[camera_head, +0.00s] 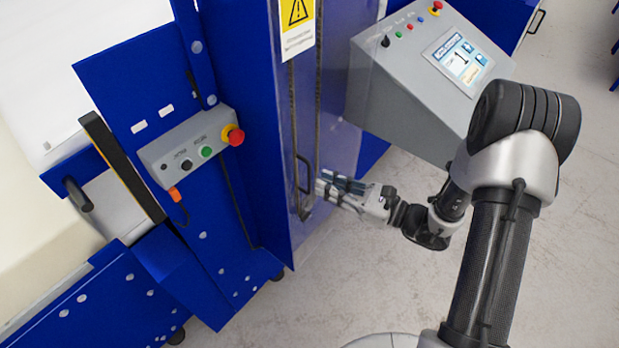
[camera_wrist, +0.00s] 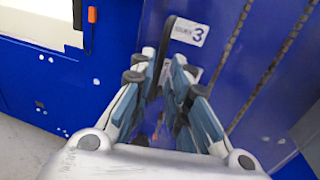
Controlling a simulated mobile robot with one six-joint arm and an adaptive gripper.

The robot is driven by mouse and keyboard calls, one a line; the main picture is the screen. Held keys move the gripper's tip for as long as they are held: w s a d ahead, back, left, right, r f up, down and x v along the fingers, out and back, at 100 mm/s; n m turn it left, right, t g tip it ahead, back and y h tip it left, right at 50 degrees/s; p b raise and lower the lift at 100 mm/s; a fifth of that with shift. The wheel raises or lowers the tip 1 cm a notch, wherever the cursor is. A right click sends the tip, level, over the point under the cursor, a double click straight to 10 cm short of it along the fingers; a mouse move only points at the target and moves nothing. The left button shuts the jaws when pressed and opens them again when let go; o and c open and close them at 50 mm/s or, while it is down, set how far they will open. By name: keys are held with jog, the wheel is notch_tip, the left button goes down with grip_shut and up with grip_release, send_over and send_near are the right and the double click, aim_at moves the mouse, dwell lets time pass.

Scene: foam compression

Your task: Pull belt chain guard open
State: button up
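The belt chain guard (camera_head: 335,130) is a tall, see-through bluish panel at the front of the blue machine, with chains showing behind it. It looks closed. Its black bow handle (camera_head: 304,175) is upright near the lower part of the panel. The handle also shows in the wrist view (camera_wrist: 168,34), where it runs down between my fingertips. My gripper (camera_head: 319,184) points left at the handle, with its tips close beside it. In the wrist view my fingers (camera_wrist: 164,65) stand apart with a narrow gap. Whether they touch the handle is hard to tell.
A grey console with a screen (camera_head: 430,80) stands behind my gripper. A grey button box (camera_head: 190,148) with a red stop button sits on the machine at left. The floor (camera_head: 390,285) to the right is clear.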

aim_at(309, 191)
jog(key=x, duration=0.5)
jog(key=shift+w+a, duration=0.1)
jog(key=shift+a, duration=0.15)
jog(key=shift+c, duration=0.3)
grip_shut()
